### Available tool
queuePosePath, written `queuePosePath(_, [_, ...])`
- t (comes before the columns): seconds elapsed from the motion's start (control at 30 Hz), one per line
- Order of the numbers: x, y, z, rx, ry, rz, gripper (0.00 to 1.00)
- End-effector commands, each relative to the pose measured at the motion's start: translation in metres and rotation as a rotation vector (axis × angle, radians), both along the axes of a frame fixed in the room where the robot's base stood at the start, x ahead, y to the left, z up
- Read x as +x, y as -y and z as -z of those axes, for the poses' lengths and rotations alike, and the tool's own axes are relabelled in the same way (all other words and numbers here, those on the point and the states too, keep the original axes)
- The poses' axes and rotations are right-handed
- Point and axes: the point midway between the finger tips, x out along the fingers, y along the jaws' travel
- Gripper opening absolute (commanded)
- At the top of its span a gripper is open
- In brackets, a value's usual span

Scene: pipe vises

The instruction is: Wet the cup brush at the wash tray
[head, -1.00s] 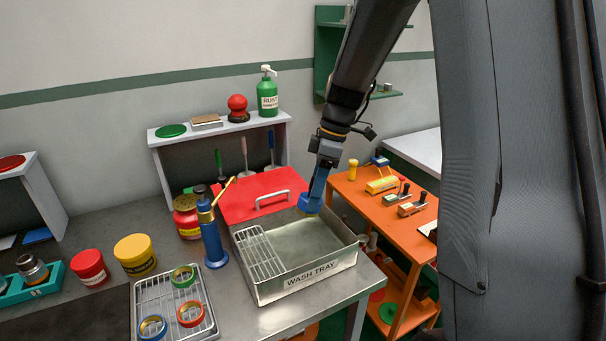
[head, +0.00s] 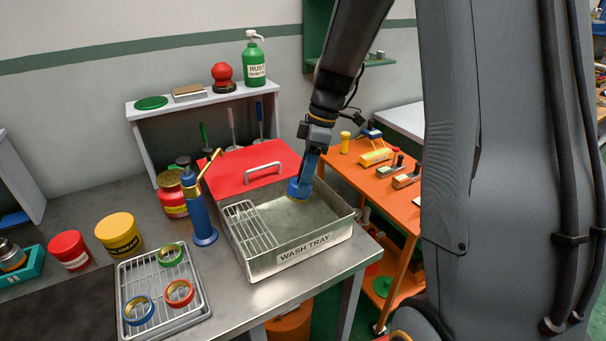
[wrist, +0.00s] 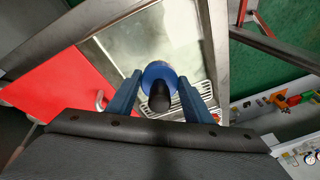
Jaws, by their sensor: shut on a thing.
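The wash tray (head: 318,255) is a metal basin with a lettered front wall, a wire rack (head: 249,228) at its left and a greenish floor or liquid surface. Its red cover (head: 255,159) with a bar handle lies at the back. My gripper (head: 306,176) is shut on the blue cup brush (head: 298,190) over the back of the tray. In the wrist view the round blue brush head (wrist: 159,72) and black handle (wrist: 160,98) sit between my fingers (wrist: 161,97), over the tray. I cannot tell whether the bristles touch the liquid.
A rack of coloured rings (head: 145,310), a yellow tub (head: 118,235) and a red tub (head: 68,251) lie further left. An orange cart (head: 374,185) with tools stands to the right.

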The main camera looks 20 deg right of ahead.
Motion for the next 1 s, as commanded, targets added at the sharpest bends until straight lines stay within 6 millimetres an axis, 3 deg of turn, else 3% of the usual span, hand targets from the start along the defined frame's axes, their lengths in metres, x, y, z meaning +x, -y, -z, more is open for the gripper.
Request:
queuePosePath(0.5, [0.001,0.000,0.046,0.000,0.000,0.001,0.27])
queuePosePath(1.0, [0.000,0.000,0.050,0.001,0.000,0.001,0.27])
